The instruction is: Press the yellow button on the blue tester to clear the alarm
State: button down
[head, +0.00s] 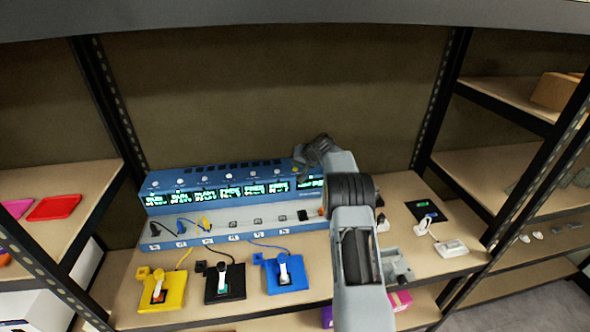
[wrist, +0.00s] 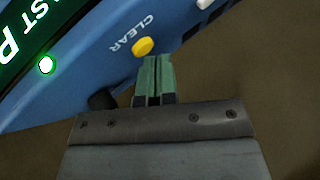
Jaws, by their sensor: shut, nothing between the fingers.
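The blue tester (head: 160,184) stands at the back of the shelf, with a row of lit green displays and knobs along its top. In the wrist view the yellow button (wrist: 143,46) sits on the blue panel beside the word CLEAR. My gripper (wrist: 153,62) is shut and empty, its green fingertips just below the button in the picture. Whether the tips touch the button I cannot tell. In the head view my gripper (head: 306,166) is over the right end of the tester, and my arm hides part of that end.
Yellow (head: 175,291), black (head: 235,282) and blue (head: 297,275) pads with devices lie along the shelf front. Dark cables run near the tester. A black pad (head: 437,207) and a white device (head: 452,247) lie right of my arm. Shelf posts stand on both sides.

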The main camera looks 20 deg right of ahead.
jog(key=shift+r, duration=0.45)
jog(key=shift+r, duration=0.1)
jog(key=shift+r+p, duration=1.65)
jog(key=shift+r, duration=1.3)
